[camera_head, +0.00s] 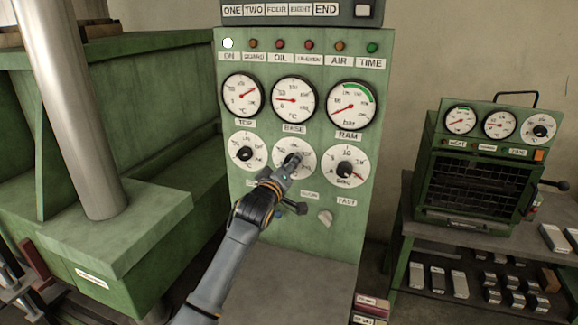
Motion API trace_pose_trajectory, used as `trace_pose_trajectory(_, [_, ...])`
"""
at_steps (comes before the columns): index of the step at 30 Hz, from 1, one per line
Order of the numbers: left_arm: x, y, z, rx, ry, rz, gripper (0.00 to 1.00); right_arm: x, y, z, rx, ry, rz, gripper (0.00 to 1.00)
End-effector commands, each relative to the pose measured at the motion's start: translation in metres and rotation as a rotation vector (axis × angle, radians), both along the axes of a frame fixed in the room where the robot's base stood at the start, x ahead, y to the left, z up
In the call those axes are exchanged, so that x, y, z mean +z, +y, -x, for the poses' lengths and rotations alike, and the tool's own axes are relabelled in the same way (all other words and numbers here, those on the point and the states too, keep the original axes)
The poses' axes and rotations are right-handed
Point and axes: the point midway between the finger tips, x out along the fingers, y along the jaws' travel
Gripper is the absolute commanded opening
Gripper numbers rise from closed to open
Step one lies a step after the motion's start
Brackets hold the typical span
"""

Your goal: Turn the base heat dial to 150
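The base heat dial (306,168) is the middle white dial in the lower row of the green control panel. It sits under the BASE gauge (292,99), whose red needle points left. My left gripper (292,162) reaches up from the lower left, with its fingertips at the middle of this dial. The gripper covers the knob and part of the scale, so the dial's setting cannot be read. Whether the fingers are closed around the knob is too small to tell. My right gripper is not in view.
Similar dials stand close by on the left (244,152) and right (345,167). A dark lever knob (297,207) and a pale knob (325,217) lie just below. A green machine (130,220) stands at left. A small oven (480,170) sits on a bench at right.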

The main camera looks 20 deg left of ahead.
Motion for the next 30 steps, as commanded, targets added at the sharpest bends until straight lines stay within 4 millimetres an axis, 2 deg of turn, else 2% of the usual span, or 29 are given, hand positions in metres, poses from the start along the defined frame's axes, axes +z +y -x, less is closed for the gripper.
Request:
trace_pose_trajectory(11, [0.000,0.000,0.000,0.000,-0.002,-0.089,0.07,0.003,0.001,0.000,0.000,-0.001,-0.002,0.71])
trace_pose_trajectory(30, [0.000,0.000,0.000,0.000,-0.021,-0.653,0.07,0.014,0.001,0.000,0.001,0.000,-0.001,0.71])
